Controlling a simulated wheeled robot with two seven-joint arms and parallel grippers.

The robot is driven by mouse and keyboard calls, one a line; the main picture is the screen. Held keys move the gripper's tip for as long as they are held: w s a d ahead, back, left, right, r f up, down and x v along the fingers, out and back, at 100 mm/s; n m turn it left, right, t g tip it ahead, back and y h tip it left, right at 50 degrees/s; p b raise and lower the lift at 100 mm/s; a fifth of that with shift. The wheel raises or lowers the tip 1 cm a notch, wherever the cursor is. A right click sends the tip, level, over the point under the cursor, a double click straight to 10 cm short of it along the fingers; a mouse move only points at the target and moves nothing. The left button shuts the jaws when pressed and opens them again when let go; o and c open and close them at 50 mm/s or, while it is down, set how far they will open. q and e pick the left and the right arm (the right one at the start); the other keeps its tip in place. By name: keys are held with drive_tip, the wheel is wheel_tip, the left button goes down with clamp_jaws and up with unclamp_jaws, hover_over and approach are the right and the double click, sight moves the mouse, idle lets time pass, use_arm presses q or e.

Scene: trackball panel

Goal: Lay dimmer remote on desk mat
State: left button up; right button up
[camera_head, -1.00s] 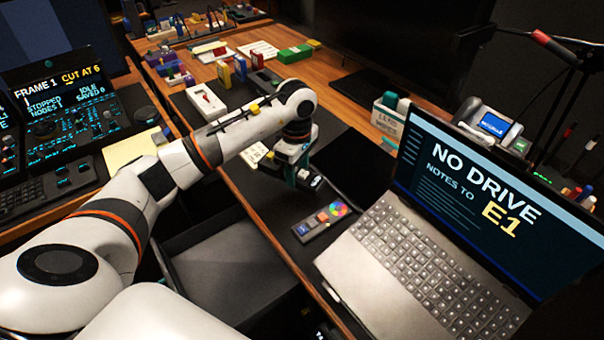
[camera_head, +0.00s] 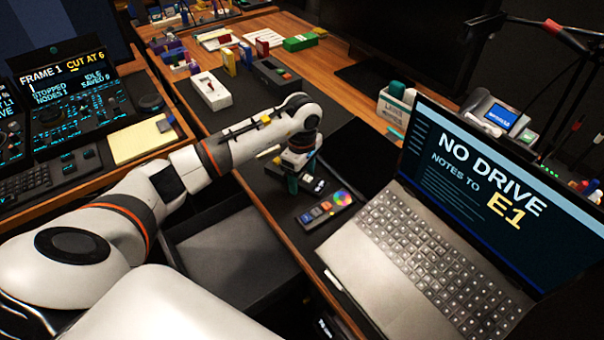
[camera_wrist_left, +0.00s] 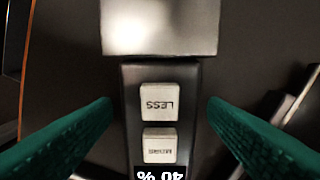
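The dimmer remote (camera_wrist_left: 160,123) is a slim black bar with two pale buttons, marked LESS and MORE, and a "40 %" readout. In the head view the dimmer remote (camera_head: 313,185) shows beside my left gripper (camera_head: 293,182), partly hidden by it. In the left wrist view the teal fingers of my left gripper (camera_wrist_left: 160,110) stand apart on both sides of the remote, with a narrow dark gap each side. The dark desk mat (camera_head: 262,192) spreads under and around it. The remote appears low at the mat; exact contact is hidden. My right gripper is out of view.
A remote with a colour wheel (camera_head: 325,208) lies just nearer on the mat. The open laptop (camera_head: 430,240) stands to the right, a black pad (camera_head: 357,155) behind. A white switch box (camera_head: 209,92) and a black box (camera_head: 276,74) stand farther back.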

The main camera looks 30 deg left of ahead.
sight(302, 178)
use_arm(q)
wheel_tip(302, 178, up, 12)
drive_tip(key=shift+r, duration=0.2)
idle(0.5)
drive_tip(key=shift+f, duration=0.1)
idle(0.4)
